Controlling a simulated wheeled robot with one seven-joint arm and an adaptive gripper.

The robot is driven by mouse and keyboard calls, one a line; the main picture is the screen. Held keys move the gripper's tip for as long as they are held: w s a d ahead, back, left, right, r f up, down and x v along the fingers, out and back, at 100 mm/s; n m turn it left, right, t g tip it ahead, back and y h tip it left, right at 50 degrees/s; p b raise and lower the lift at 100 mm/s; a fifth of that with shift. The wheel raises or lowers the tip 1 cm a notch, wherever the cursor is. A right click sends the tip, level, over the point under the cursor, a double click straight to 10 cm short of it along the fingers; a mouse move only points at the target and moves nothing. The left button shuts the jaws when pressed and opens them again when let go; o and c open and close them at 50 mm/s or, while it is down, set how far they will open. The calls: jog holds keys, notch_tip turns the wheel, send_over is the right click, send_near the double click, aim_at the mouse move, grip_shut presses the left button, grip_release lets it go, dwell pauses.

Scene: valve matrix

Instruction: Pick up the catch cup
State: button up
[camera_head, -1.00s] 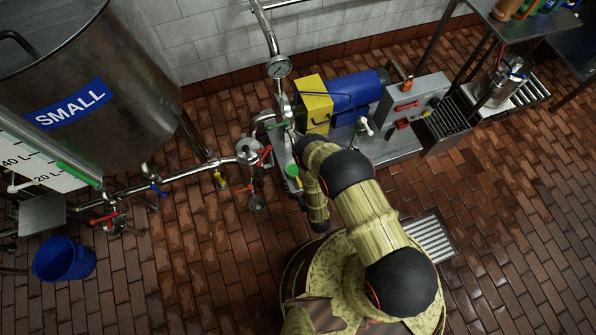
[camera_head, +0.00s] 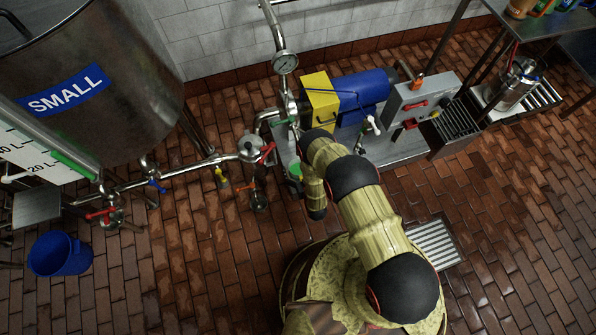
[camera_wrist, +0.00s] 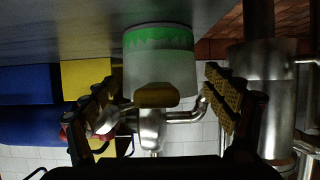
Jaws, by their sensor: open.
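The catch cup (camera_wrist: 160,70) is a pale, cloudy cup with a green band at one end. It shows in the middle of the wrist view, where the scene appears upside down. A rounded dark-yellow piece (camera_wrist: 157,96) is in front of it; I cannot tell whether it belongs to the cup. My gripper (camera_wrist: 160,84) is open, with one ridged finger on each side of the cup in the picture; contact is not visible. In the head view a small green-and-pale shape (camera_head: 296,170), seemingly the cup, shows beside my arm, which hides my fingers.
Steel pipes with a gauge (camera_head: 285,62) and red-handled valves (camera_head: 267,153) stand close to the cup. A blue pump with a yellow box (camera_head: 319,100) is just behind. A blue bucket (camera_head: 60,254) is at far left. The tiled floor on the right is mostly open.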

jog(key=shift+c, duration=0.3)
jog(key=c, duration=1.4)
jog(key=shift+r, duration=0.15)
